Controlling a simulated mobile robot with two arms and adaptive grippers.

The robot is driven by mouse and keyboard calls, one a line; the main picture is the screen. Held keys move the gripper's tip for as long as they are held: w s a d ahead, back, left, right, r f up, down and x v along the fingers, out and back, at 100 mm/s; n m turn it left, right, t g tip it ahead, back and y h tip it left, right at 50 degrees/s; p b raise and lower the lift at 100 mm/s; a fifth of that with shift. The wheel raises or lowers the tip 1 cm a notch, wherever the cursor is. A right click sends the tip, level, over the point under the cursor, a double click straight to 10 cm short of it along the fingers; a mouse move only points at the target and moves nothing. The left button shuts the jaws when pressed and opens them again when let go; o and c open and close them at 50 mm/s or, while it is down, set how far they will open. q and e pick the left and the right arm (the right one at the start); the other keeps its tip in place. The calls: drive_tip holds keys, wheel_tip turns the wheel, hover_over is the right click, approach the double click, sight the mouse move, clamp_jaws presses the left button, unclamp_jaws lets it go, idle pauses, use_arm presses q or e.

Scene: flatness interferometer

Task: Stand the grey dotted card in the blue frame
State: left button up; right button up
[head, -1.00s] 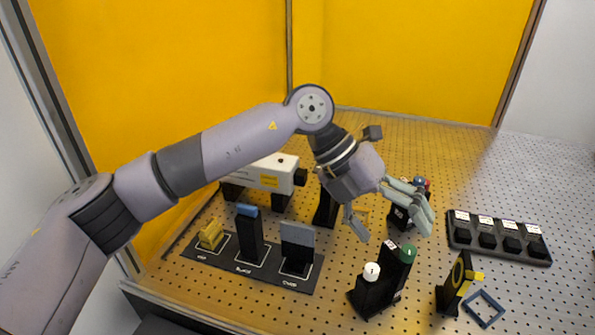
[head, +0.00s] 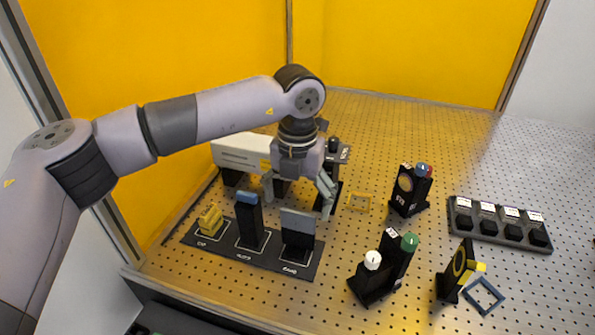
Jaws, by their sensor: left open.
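The grey card (head: 298,221) stands upright in a black holder at the right end of a black tray (head: 213,249); its dots are too small to make out. The blue frame (head: 484,296), a small square outline, lies at the right front of the perforated table, beside a black mount with a yellow ring. My left gripper (head: 298,200) points down just above and behind the card, fingers spread and empty. One finger shows to the left of the card's top and one to the right. Whether they touch the card cannot be told. My right gripper is not in view.
The tray also holds a yellow piece (head: 210,218) and a blue-topped black block (head: 249,217). Black mounts with white and green knobs (head: 385,266) stand between the card and the blue frame. A black rack (head: 499,224) is at right.

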sight(298, 230)
use_arm(q)
wheel_tip(298, 230, down, 8)
drive_tip(key=shift+p, duration=0.9)
drive_tip(key=shift+c, duration=0.4)
drive_tip(key=c, duration=1.3)
drive_tip(key=shift+r, duration=0.2)
drive_tip(key=shift+r+p, duration=0.95)
drive_tip(key=shift+r, duration=2)
